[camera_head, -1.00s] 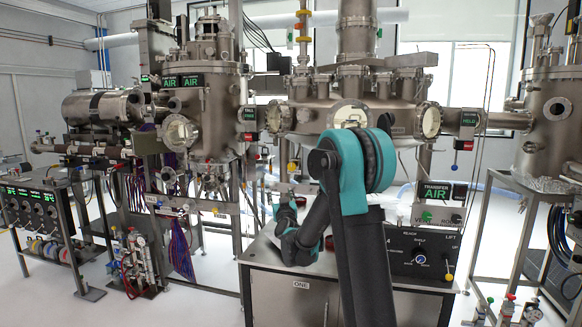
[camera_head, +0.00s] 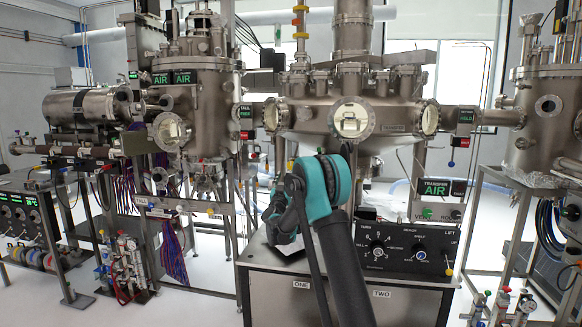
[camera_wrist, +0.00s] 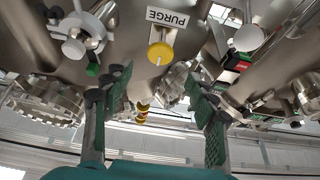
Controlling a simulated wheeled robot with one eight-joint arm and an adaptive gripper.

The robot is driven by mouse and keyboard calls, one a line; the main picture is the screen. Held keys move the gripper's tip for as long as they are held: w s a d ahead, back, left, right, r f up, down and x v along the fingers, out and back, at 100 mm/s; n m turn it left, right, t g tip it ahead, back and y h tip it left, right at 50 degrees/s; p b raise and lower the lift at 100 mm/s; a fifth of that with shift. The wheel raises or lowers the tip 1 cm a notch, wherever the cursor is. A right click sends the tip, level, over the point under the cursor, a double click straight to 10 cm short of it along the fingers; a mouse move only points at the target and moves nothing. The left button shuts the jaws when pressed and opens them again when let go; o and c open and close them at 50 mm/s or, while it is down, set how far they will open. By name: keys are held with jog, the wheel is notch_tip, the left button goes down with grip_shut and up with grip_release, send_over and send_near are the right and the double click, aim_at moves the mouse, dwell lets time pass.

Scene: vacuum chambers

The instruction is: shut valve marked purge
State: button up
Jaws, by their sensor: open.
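The purge valve's yellow round knob (camera_wrist: 160,53) shows in the upper middle of the wrist view. A white label (camera_wrist: 167,17) reading PURGE, upside down in this view, sits just above it on the metal. My gripper (camera_wrist: 158,84) is open and empty. Its two dark green fingers stand left and right of the knob in the picture, with a gap between them; I see no contact, and the depth to the knob is hard to tell. In the head view my arm hides the gripper, and I cannot make out the purge knob.
A white round knob (camera_wrist: 249,38) and a white valve wheel (camera_wrist: 73,49) flank the label. The large chamber (camera_head: 350,85) stands behind my arm. The cabinet (camera_head: 375,295) with a black control panel (camera_head: 405,249) stands in front. Open floor shows at the lower left.

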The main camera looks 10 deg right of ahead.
jog(key=x, duration=0.9)
jog(key=shift+w+d, duration=0.1)
jog(key=shift+w, duration=0.15)
jog(key=c, duration=1.2)
